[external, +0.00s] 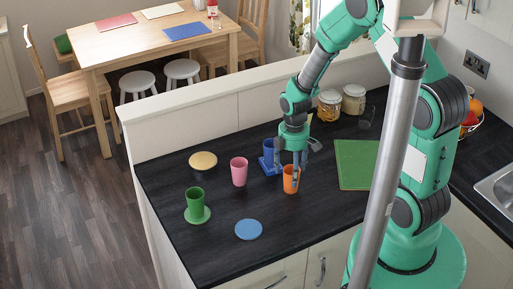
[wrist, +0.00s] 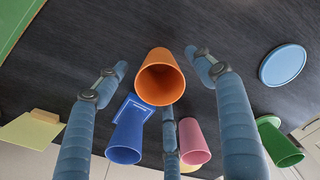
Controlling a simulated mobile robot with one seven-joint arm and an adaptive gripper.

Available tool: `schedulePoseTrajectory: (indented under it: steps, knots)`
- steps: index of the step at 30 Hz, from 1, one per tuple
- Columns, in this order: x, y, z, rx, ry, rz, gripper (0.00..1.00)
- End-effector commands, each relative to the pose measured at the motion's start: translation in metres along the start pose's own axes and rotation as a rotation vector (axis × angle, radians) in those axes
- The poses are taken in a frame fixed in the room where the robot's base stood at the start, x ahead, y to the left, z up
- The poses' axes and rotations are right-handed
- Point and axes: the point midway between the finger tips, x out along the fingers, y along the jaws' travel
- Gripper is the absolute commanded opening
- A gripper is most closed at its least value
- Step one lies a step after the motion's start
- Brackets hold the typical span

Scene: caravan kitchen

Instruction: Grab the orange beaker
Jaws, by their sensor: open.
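The orange beaker (external: 290,180) stands upright on the dark worktop; in the wrist view the orange beaker (wrist: 160,85) shows its open rim. My gripper (external: 291,165) points down right at the beaker. Its three blue fingers are spread. In the wrist view my gripper (wrist: 157,68) has one finger on the left of the beaker, one on the right and one below it in the picture. Gaps show between the side fingers and the beaker. Whether the third finger touches it, I cannot tell. In the external view the fingers partly cover the beaker.
A blue beaker (wrist: 126,140) on a blue square coaster (wrist: 134,106) and a pink beaker (external: 239,171) are close by. A green beaker (external: 195,201) stands on a green coaster. A blue round coaster (external: 248,229), yellow coaster (external: 203,160), green board (external: 353,164) and jars (external: 329,105) lie around.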

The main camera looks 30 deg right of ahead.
Motion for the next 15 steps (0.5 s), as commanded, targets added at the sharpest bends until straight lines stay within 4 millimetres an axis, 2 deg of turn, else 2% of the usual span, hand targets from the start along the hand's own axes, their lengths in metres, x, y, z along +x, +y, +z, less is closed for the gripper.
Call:
schedulePoseTrajectory:
  steps: [3, 4, 10, 11, 15]
  knots:
    - [-0.0001, 0.0, 0.0, 0.0, 0.0, 0.0, 0.68]
    - [-0.0001, 0.0, 0.0, 0.0, 0.0, 0.0, 0.64]
    - [-0.0001, 0.0, 0.0, 0.0, 0.0, 0.0, 0.25]
    - [0.0, 0.0, 0.0, 0.0, 0.0, 0.0, 0.22]
    - [-0.0001, 0.0, 0.0, 0.0, 0.0, 0.0, 0.21]
